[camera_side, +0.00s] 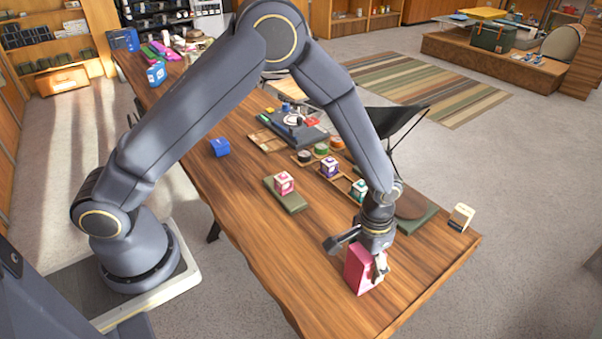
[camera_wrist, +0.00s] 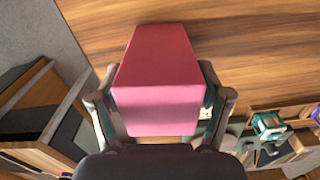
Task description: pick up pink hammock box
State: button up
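The pink box (camera_side: 358,268) stands upright near the front edge of the wooden table in the side view. It fills the middle of the wrist view (camera_wrist: 158,85), with one face towards the camera. My gripper (camera_side: 378,264) points down at it from above. In the wrist view my gripper (camera_wrist: 158,68) has one finger on each side of the box, very close to its sides. I cannot tell whether both fingertips press on it. I see no clear gap between the box and the table.
A pink-and-white box (camera_side: 284,183) stands on a green mat (camera_side: 292,202). A purple box (camera_side: 329,167) and a teal box (camera_side: 358,190) stand further right. A cream box (camera_side: 461,217) is at the right table corner. The wooden table (camera_side: 290,260) is clear left of the pink box.

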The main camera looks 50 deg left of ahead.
jog(key=c, duration=1)
